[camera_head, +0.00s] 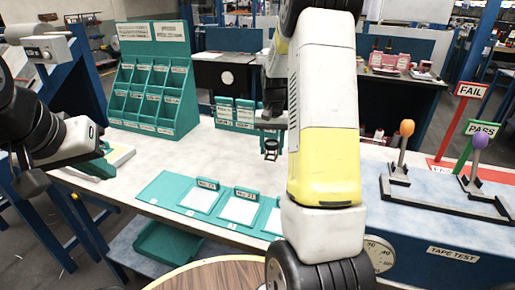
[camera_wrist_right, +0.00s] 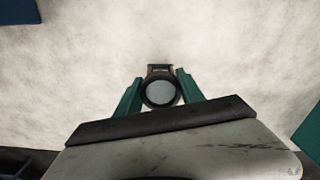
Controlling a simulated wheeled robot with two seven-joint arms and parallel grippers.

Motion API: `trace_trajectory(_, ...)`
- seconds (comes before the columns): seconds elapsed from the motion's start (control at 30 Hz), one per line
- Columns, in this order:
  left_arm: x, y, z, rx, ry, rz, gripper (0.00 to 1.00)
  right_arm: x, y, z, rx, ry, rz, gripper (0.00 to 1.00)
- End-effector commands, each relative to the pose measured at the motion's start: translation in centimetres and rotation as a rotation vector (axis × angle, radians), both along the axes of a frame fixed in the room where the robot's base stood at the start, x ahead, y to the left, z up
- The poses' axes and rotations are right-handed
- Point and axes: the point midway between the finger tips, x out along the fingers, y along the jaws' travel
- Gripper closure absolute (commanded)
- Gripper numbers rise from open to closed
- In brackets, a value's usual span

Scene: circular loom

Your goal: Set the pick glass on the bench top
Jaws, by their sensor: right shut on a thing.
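The pick glass (camera_head: 271,150) is a small dark folding magnifier. It shows in the head view below my right gripper (camera_head: 271,137), over the pale bench top (camera_head: 330,150). In the right wrist view the round lens of the pick glass (camera_wrist_right: 160,93) sits between the two teal fingers of my right gripper (camera_wrist_right: 160,98), which is shut on it. Bare pale bench surface fills the view behind it; I cannot tell whether the glass touches it. My left gripper (camera_head: 100,155) is at the left, near the bench's left end, away from the glass; its finger gap is unclear.
A teal pigeonhole rack (camera_head: 155,85) stands at the back left. Small teal card holders (camera_head: 235,112) stand behind the glass. Teal trays with white cards (camera_head: 238,208) line the front edge. FAIL (camera_head: 471,90) and PASS (camera_head: 482,128) signs and a peg stand (camera_head: 440,198) are at the right.

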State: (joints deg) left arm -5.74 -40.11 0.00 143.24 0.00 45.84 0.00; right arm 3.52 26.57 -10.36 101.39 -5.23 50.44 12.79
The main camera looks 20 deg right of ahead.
Motion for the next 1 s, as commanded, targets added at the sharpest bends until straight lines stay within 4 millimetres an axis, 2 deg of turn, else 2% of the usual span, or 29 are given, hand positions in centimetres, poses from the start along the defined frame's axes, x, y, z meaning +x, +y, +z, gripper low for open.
trace_trajectory(0.1, 0.0, 0.0, 0.0, 0.000, 0.000, 0.000, 1.00, -0.1, -0.1, -2.2, 0.001, 0.004, -0.001, 0.96)
trace_trajectory(0.2, 0.0, 0.0, 0.0, 0.000, 0.000, 0.000, 1.00, 0.0, 0.0, -3.4, 0.001, 0.002, -0.001, 0.96)
trace_trajectory(0.57, 0.0, 0.0, 0.0, 0.000, 0.000, 0.000, 1.00, 0.0, 0.0, -3.8, 0.000, 0.000, -0.001, 0.96)
trace_trajectory(0.6, 0.0, 0.0, 0.0, 0.000, 0.000, 0.000, 1.00, 0.0, 0.0, -3.9, 0.000, 0.000, -0.001, 0.53)
trace_trajectory(0.7, 0.0, 0.0, 0.0, 0.000, 0.000, 0.000, 1.00, 0.0, 0.0, -3.8, 0.000, 0.000, -0.001, 0.33)
trace_trajectory(1.0, 0.0, 0.0, 0.0, 0.000, 0.000, 0.000, 1.00, 0.0, 0.0, -3.8, 0.000, 0.000, -0.001, 0.33)
